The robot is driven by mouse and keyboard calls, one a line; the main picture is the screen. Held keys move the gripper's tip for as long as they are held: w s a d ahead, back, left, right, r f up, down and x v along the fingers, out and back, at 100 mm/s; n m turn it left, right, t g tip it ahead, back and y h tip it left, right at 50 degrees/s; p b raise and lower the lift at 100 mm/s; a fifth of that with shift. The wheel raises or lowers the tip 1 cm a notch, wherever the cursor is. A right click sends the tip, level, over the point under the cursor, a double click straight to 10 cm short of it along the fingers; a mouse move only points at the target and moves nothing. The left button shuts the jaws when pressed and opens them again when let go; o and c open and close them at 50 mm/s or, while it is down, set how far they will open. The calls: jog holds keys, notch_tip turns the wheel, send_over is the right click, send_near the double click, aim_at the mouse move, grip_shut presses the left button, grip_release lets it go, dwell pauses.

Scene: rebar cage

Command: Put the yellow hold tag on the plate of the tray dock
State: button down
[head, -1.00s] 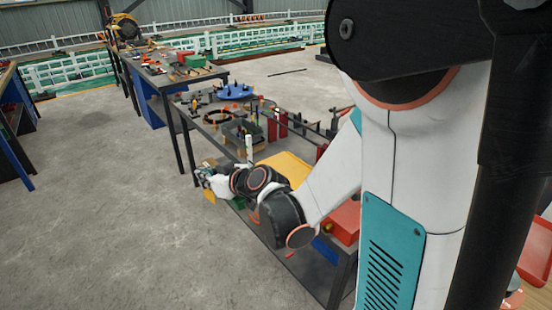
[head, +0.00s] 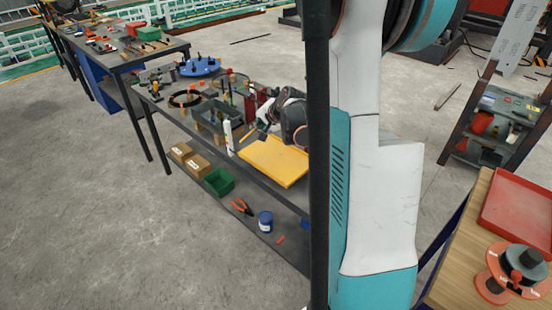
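My gripper (head: 262,132) shows small and dark above the bench, just behind the back edge of a flat yellow board or tray (head: 274,162). Its fingers are too small and partly merged with the things behind, so I cannot tell whether it is open or shut. I cannot make out the yellow hold tag in this view. I cannot identify the tray dock or its plate for certain. A red tray (head: 519,212) lies on a wooden-topped table at the right.
The bench holds a grey bin (head: 215,122), a white tube (head: 228,138), a black ring (head: 185,98) and a blue disc (head: 200,66). Its lower shelf holds cardboard boxes, a green bin (head: 218,181) and a blue can (head: 265,221). A red reel (head: 512,272) stands at the right. Floor at left is clear.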

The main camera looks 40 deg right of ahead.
aim_at(286, 155)
jog(key=s+d+f+m+h, duration=0.1)
jog(key=s+d+f+m, duration=0.25)
jog(key=d+m, duration=0.45)
jog(key=f+b, duration=0.2)
jog(key=f, duration=0.1)
jog(key=d+f+n+b, duration=0.1)
jog(key=f+b, duration=0.2)
jog(key=f+n+b, duration=0.1)
jog(key=f+b, duration=0.1)
jog(key=f, duration=0.1)
jog(key=shift+s+d+f, duration=0.15)
jog(key=shift+d, duration=0.2)
jog(key=c, duration=2)
grip_release()
jog(key=shift+o, duration=0.2)
jog(key=shift+p+v, duration=1.3)
jog(key=shift+v, duration=2.8)
jog(key=shift+a+f, duration=0.1)
